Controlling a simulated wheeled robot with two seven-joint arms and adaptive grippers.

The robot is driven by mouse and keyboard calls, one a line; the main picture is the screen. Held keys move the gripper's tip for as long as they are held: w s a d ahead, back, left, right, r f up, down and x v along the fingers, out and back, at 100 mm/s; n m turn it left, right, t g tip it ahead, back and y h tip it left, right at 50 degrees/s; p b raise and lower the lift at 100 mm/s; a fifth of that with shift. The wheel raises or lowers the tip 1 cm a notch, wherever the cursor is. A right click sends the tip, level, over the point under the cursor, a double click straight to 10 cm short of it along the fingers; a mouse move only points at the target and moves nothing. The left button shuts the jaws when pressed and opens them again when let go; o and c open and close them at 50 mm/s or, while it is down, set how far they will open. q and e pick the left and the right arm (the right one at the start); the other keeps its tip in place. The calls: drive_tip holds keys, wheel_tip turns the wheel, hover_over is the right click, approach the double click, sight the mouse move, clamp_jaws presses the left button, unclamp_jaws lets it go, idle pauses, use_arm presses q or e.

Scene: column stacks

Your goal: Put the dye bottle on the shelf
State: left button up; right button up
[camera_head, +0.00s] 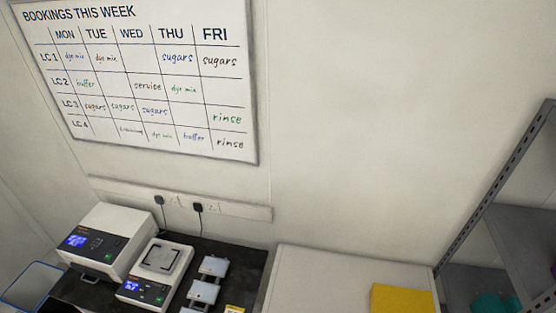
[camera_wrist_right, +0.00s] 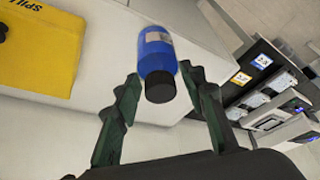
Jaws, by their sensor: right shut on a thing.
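A blue bottle (camera_wrist_right: 158,57) with a black cap and a pale label, which I take to be the dye bottle, shows in the right wrist view. My right gripper (camera_wrist_right: 160,80) is shut on it, with dark green fingers on both sides. Its cap points toward the wrist camera. In the head view, part of a grey metal shelf unit (camera_head: 482,225) stands at the right edge, with a slotted upright post. Neither gripper nor the bottle shows in the head view.
A yellow box marked SPILL (camera_wrist_right: 35,45) sits on a pale surface; a yellow thing (camera_head: 403,299) shows in the head view. A teal object (camera_head: 490,302) is low in the shelf unit. White instruments (camera_head: 110,242) stand on a dark bench at left. A bookings board (camera_head: 140,80) hangs above.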

use_arm(q)
wheel_tip(320, 180, down, 20)
drive_tip(key=s+b, duration=0.1)
drive_tip(key=b, duration=1.7)
use_arm(e)
drive_tip(key=w+a+m+h, duration=0.1)
drive_tip(key=w+a+m, duration=0.1)
drive_tip(key=w, duration=0.7)
drive_tip(key=w+a+m+h, duration=0.1)
drive_tip(key=w+m, duration=0.3)
drive_tip(key=w, duration=0.4)
drive_tip(key=shift+w+a+r+t, duration=0.2)
drive_tip(key=shift+w+a+t, duration=0.2)
use_arm(q)
drive_tip(key=shift+c, duration=0.7)
